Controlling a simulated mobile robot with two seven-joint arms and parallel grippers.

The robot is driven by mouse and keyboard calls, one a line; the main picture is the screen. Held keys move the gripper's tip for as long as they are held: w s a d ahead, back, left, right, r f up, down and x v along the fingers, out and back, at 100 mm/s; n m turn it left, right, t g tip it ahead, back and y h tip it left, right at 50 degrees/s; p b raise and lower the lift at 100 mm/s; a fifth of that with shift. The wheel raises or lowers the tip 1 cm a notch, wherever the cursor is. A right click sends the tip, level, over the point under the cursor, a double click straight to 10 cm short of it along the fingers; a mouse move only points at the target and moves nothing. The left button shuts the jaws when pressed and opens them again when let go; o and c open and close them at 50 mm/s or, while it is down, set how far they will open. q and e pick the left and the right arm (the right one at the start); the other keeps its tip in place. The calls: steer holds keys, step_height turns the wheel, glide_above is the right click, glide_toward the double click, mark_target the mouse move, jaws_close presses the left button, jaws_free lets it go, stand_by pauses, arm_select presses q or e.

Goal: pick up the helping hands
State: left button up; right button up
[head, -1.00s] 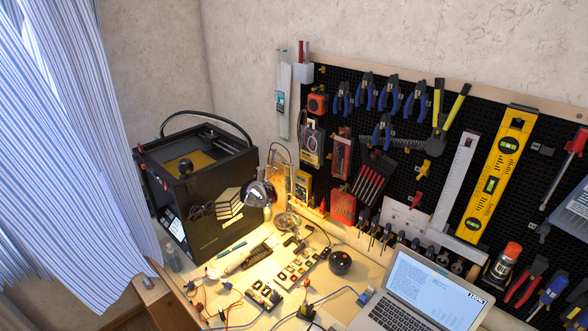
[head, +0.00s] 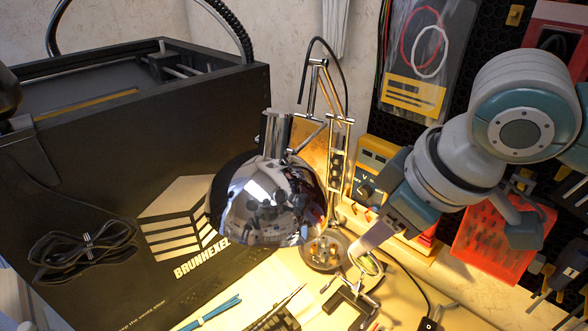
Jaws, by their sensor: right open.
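The helping hands (head: 350,301) stands on the lit bench at the lower middle of the head view, a small dark-based metal stand with a round lens. Its upper part shows close to my right gripper's near finger, and I cannot tell whether they touch. My right gripper (head: 450,236) comes in from the right, open, its fingers spread above and to the right of the stand. Nothing shows between the fingers. My left gripper is not in view.
A shiny chrome lamp head (head: 265,200) hangs just left of the stand. A large black 3D printer (head: 110,170) fills the left. A yellow multimeter (head: 372,165) and a red bin (head: 500,240) are behind the gripper. Pens (head: 210,312) lie in front.

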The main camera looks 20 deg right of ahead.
steer(key=b, duration=0.3)
glide_toward(353, 262)
steer(key=shift+a, duration=0.15)
steer(key=b+x, duration=0.1)
steer(key=x, duration=0.2)
steer(key=shift+w+f, duration=0.15)
steer(key=shift+f, duration=0.05)
steer(key=b+x, duration=0.1)
steer(key=x, duration=0.2)
steer(key=b+x, duration=0.1)
steer(key=x, duration=0.2)
steer(key=shift+d+f, duration=0.15)
steer(key=shift+d, duration=0.2)
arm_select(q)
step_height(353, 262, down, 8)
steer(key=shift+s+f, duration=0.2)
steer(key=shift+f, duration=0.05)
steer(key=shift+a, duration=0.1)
arm_select(e)
steer(key=shift+c, duration=0.2)
jaws_close()
